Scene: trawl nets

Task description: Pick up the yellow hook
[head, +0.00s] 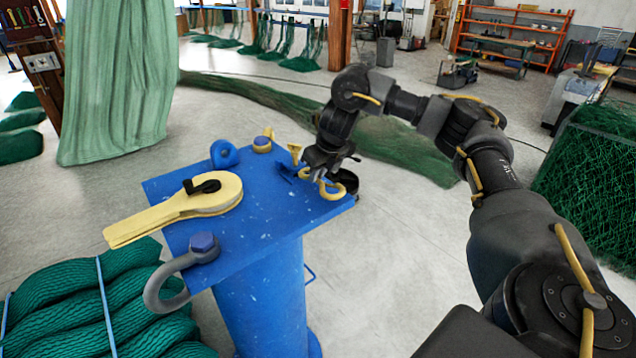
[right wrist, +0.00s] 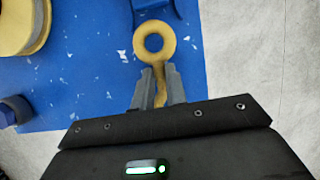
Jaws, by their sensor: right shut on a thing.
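The yellow hook (head: 333,193) is at the far right corner of the blue table top (head: 270,215). In the right wrist view its round eye (right wrist: 154,40) sticks out beyond the fingertips, over the blue surface. My right gripper (head: 322,172) points down at the hook. In the right wrist view the right gripper (right wrist: 160,88) is shut on the hook's shank, just below the eye. The hook's lower end is hidden by the gripper body. I cannot tell whether the hook touches the table. My left gripper is not in view.
A yellow pulley block (head: 165,212) lies on the table's left half. A grey shackle (head: 168,285) hangs at the front edge. A blue part (head: 223,153) and a small yellow piece (head: 295,151) stand along the back. Green netting (head: 75,305) is piled at lower left.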

